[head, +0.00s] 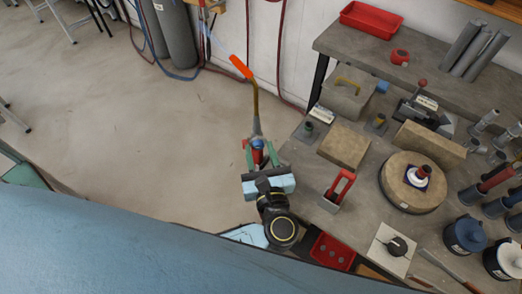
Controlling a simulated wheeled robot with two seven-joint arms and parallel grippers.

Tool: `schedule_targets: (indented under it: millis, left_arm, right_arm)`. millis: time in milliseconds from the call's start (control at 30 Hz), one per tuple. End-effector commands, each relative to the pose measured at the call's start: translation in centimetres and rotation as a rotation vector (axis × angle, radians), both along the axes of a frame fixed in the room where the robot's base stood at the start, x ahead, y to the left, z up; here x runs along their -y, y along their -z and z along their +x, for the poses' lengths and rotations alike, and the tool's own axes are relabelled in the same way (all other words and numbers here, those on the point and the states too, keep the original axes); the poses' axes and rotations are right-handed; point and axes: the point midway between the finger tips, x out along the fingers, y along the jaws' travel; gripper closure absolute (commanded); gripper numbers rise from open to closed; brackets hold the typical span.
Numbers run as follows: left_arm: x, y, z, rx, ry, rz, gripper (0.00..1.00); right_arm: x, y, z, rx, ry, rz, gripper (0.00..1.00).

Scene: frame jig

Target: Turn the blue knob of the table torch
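The table torch (255,105) shows in the head view just left of the workbench corner, with a brass-coloured tube and an orange end at the top. Its blue knob (257,143) sits low on the torch, above a red part. My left gripper (260,148) is right at the knob, with one green finger on each side of it. The fingers stand apart, and a gap seems to show beside the knob; contact is too small to tell. The lower torch and whatever holds it are hidden behind the gripper. My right gripper is not in view.
A red tray (371,19) stands on the back bench. Floor (150,140) left of the torch is clear.

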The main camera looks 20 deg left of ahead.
Motion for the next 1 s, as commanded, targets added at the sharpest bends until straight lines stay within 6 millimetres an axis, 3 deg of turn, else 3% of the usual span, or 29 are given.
schedule_targets:
  millis: [33, 267, 667, 1000]
  left_arm:
    - [0.0, 0.0, 0.0, 0.0, 0.0, 0.0, 0.69]
    - [0.0, 0.0, 0.0, 0.0, 0.0, 0.0, 0.99]
    - [0.0, 0.1, -0.1, -0.034, -0.002, 0.068, 0.99]
    - [0.0, 0.0, -0.1, -0.147, -0.002, 0.313, 0.99]
  right_arm:
    - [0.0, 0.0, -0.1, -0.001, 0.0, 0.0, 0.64]
    - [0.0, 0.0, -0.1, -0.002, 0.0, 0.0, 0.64]
    - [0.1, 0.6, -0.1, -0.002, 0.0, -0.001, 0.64]
    - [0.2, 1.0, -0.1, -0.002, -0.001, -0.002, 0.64]
